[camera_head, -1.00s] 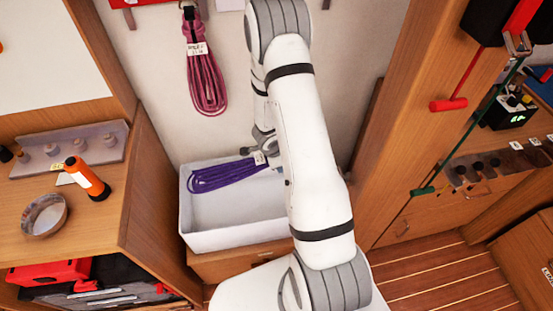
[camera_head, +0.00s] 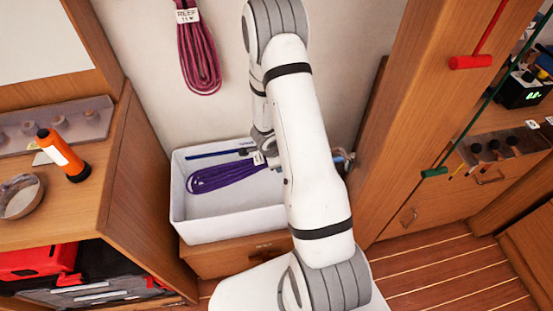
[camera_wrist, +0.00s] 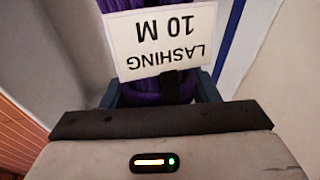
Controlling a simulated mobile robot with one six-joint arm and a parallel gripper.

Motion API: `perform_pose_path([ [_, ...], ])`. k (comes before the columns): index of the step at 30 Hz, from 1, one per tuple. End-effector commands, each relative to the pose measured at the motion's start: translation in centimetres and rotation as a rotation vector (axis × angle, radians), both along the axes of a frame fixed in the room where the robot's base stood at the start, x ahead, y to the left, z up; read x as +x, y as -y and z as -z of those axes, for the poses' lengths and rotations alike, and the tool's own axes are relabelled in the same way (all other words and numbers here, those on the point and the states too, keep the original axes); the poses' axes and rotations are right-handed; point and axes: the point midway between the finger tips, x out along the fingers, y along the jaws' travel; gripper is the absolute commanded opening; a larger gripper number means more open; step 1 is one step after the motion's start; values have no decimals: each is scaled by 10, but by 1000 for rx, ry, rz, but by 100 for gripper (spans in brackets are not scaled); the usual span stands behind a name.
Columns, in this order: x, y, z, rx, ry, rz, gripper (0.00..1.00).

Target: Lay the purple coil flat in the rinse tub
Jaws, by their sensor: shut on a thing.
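The purple coil (camera_head: 222,177) is a long looped line with a white tag. In the head view it lies lengthwise within the outline of the white rinse tub (camera_head: 208,232); I cannot tell whether it touches the tub floor. The wrist view shows the coil (camera_wrist: 160,88) close up, with its tag (camera_wrist: 165,42) reading "LASHING 10 M" upside down. My gripper (camera_wrist: 160,98) is shut on the coil at its tagged end. In the head view my arm hides most of the gripper and the tub's right part.
A blue strip (camera_head: 215,153) runs along the tub's back inside wall. A pink coil (camera_head: 198,55) hangs on the wall above. The left bench holds an orange flashlight (camera_head: 63,155) and a round dish (camera_head: 20,196). A tall wooden cabinet side (camera_head: 400,125) stands on the right.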

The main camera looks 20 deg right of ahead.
Motion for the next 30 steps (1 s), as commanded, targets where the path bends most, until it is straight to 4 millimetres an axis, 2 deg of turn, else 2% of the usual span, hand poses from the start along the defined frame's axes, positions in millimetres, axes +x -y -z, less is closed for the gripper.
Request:
perform_pose_path([
  [1, 0, 0, 9, 0, 1, 0, 0],
  [30, 1, -1, 101, 0, 1, -2, 0],
])
